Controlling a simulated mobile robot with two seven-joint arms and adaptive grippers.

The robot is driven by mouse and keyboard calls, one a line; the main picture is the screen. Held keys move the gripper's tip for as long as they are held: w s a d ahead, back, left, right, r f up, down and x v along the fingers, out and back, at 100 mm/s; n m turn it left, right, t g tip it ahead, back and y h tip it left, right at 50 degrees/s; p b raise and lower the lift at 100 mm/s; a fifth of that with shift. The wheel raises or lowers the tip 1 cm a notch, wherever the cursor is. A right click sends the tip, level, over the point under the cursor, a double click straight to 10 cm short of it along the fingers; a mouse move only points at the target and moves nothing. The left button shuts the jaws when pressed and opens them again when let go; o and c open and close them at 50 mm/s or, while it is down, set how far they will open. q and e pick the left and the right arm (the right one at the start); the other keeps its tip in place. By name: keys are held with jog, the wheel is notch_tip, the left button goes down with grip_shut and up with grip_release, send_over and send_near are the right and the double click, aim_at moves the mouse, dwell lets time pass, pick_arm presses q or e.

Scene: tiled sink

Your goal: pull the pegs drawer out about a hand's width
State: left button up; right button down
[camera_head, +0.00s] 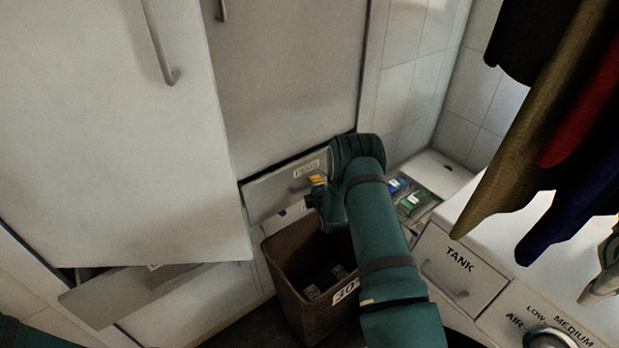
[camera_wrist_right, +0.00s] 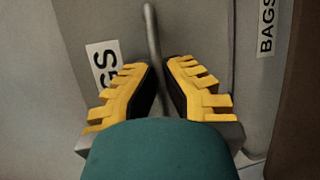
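The pegs drawer (camera_head: 268,196) is a grey front under the tall cabinet door, with a small white label (camera_head: 307,169) too blurred to read surely. A dark gap runs along its top edge; I cannot tell whether it is pulled out. Its bar handle (camera_head: 299,184) is partly behind my right gripper (camera_head: 318,181). In the right wrist view the drawer handle (camera_wrist_right: 151,35) runs between the two yellow fingers of my right gripper (camera_wrist_right: 158,70). The fingers are apart, with space visible beside the bar. A label ending in "GS" (camera_wrist_right: 104,66) is partly covered by the left finger. My left gripper is out of view.
A brown bin (camera_head: 300,285) stands below the drawer. A BAGS label (camera_wrist_right: 267,25) shows on a neighbouring front. A lower-left drawer (camera_head: 110,300) sticks out beneath the large door (camera_head: 120,130). The TANK drawer (camera_head: 455,270) and hanging clothes (camera_head: 560,120) are at right.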

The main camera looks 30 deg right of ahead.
jog(key=s, duration=0.6)
jog(key=shift+d+p, duration=0.35)
jog(key=shift+p, duration=0.1)
jog(key=c, duration=1.1)
grip_release()
jog(key=shift+o, duration=0.2)
jog(key=shift+s, duration=0.15)
jog(key=v, duration=1.2)
jog(key=shift+a, duration=0.1)
